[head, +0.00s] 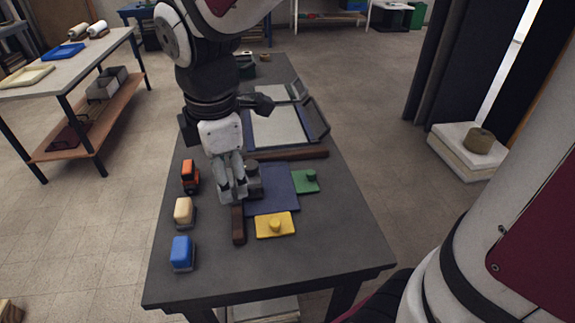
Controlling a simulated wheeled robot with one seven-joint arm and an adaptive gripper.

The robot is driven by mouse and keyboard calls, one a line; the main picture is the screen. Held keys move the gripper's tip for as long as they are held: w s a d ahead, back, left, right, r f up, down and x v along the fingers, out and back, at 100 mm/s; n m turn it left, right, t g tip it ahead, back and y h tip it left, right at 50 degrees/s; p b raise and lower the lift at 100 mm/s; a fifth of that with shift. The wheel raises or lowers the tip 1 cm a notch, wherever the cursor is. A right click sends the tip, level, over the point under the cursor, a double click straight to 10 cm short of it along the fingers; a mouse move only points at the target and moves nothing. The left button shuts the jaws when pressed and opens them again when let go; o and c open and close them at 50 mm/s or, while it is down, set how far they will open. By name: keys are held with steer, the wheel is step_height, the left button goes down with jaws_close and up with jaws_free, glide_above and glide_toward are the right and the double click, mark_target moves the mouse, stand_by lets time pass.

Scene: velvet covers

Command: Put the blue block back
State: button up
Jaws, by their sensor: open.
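The blue block (182,250) stands near the front left of the dark table (330,255), on a light base. A cream block (183,210) and an orange block (190,175) stand behind it in a row. My gripper (234,195) is open, pointing down, right of and behind the blue block and apart from it. Its fingertips are by the far end of a brown strip (238,228); I cannot tell whether they touch it. A dark blue flat panel (270,195) lies to the right, with a yellow knobbed cover (266,229) and a green knobbed cover (303,186) at its edges.
A dark grey knob-like piece (254,175) stands close to my gripper's right side. Another brown strip (300,155) lies behind the panel, before a hinged pale tray (272,125). The table's front right is bare. A side table (60,75) stands apart at left.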

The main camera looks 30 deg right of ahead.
steer(key=s+d+r+m+t, duration=0.1)
steer(key=s+d+r+m, duration=0.1)
steer(key=s+d+m, duration=0.2)
steer(key=s+d+r+m, duration=0.2)
steer(key=s+d+m, duration=0.1)
steer(key=s+m, duration=0.8)
steer(key=shift+d+r+m+t, duration=0.2)
steer(key=shift+d+m+t, duration=0.2)
steer(key=shift+m, duration=0.7)
steer(key=shift+r, duration=0.1)
steer(key=shift+r+p, duration=0.65)
steer(key=shift+r, duration=0.1)
